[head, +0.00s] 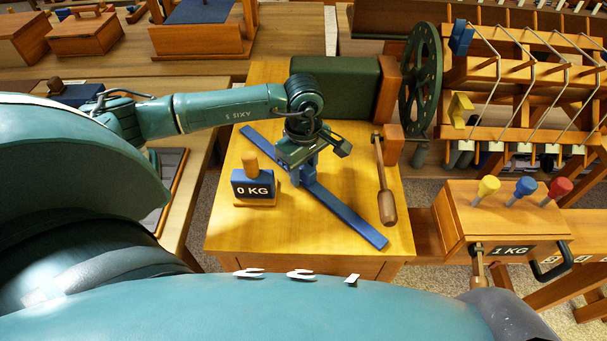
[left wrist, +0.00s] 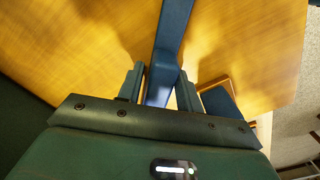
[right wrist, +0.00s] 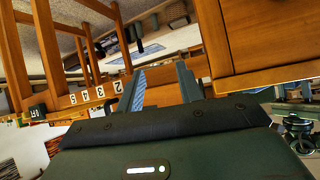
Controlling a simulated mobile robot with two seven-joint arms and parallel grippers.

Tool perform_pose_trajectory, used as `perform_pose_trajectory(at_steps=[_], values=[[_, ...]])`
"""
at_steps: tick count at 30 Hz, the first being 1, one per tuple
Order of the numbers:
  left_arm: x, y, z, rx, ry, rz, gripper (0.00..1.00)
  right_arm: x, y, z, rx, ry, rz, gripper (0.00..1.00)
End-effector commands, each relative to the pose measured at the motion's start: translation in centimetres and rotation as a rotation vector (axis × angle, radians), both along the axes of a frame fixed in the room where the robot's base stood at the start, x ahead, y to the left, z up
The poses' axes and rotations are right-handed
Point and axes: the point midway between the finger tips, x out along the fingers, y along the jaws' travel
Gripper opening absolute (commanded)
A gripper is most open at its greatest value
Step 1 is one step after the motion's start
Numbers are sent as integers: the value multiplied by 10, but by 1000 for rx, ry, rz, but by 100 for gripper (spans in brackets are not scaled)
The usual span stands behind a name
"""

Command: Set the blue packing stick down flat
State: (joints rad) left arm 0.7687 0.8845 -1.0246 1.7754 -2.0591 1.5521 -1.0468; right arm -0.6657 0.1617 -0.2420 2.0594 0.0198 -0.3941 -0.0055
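The long blue packing stick (head: 345,216) lies diagonally across the small wooden table (head: 228,222), and looks flat on its top. Its raised middle grip is mostly hidden under my left gripper (head: 301,178) in the head view. In the left wrist view the stick (left wrist: 174,25) runs down between the fingers of my left gripper (left wrist: 160,90). Those fingers stand apart on either side of the grip, with narrow gaps showing. My right gripper (right wrist: 161,88) is open and empty, away from the table and out of the head view.
A blue "0 KG" block (head: 254,184) with a wooden peg stands left of the stick. A dark green box (head: 335,88) and a green wheel (head: 421,80) stand behind. The front left tabletop is bare.

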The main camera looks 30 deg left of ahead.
Motion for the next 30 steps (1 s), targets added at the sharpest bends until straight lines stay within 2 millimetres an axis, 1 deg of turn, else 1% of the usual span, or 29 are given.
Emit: perform_pose_trajectory(at_steps=[1, 2, 12, 20, 23, 26, 30], values=[[0, 0, 0, 0, 0, 0, 31, 0, 0, 0, 0, 0, 0, 36], [0, 0, 0, 0, 0, 0, 29, 0, 0, 0, -1, 0, 1, 36], [0, 0, 0, 0, -1, 0, 1, 0, 0, 0, -1, -1, 1, 36], [0, 0, 1, 0, -1, 0, 0, 0, 0, 0, -1, -1, 1, 36], [1, 0, 5, -1, -3, 0, 0, 1, 0, -2, -1, -4, 2, 36], [1, 1, 13, 0, -5, 0, 0, 1, 1, -4, 1, -9, 4, 36], [-8, 24, 10, 4, -2, 5, 0, 2, 3, -8, 4, -18, 11, 36]])
